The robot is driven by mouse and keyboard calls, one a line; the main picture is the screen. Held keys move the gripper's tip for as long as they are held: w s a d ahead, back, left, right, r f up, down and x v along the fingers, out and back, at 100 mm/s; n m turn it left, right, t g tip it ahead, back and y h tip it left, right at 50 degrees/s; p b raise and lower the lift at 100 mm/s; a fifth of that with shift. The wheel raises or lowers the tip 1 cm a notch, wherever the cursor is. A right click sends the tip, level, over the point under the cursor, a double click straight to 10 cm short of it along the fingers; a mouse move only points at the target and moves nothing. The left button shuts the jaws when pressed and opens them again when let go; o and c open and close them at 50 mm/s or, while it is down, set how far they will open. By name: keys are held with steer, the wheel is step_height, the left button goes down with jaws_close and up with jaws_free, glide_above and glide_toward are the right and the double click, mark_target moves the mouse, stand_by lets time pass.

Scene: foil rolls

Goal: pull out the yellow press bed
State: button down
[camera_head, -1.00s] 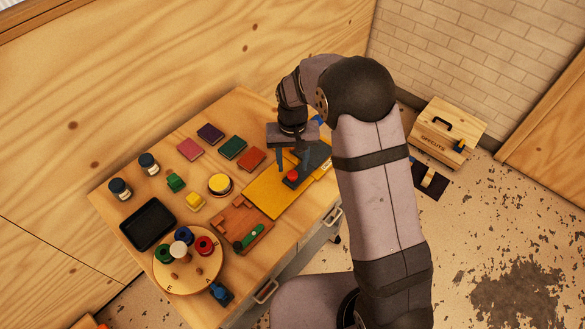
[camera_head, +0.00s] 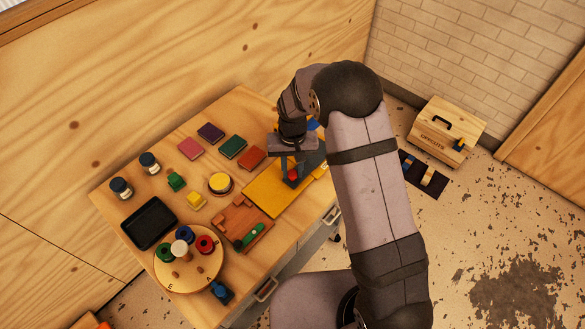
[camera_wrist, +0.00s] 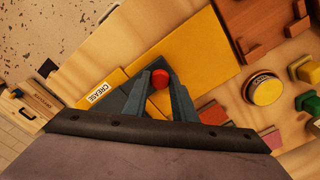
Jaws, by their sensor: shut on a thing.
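The yellow press bed (camera_head: 268,194) lies flat on the table as a long yellow plate, and it also shows in the wrist view (camera_wrist: 205,55). A red knob (camera_wrist: 160,78) sits at the press, between my fingertips. My gripper (camera_wrist: 158,80) points down over the bed and is shut on the red knob. In the head view my gripper (camera_head: 291,172) partly hides the knob and the dark press body (camera_head: 310,157) behind it. A white label reading CREASE (camera_wrist: 100,92) is on the yellow part beside the fingers.
A reddish wooden fixture with a green handle (camera_head: 243,226) lies close beside the bed. A round yellow-topped tin (camera_head: 220,183) and coloured squares (camera_head: 233,147) are nearby. A round peg board (camera_head: 188,278) and black tray (camera_head: 148,223) stand further left.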

steer(key=s+a+p, duration=0.1)
steer(key=s+a, duration=0.7)
steer(key=c, duration=1.5)
jaws_free()
steer(key=shift+o, duration=0.2)
steer(key=shift+r, duration=0.1)
step_height(320, 180, up, 7)
steer(key=b, duration=0.1)
steer(key=shift+r, duration=0.1)
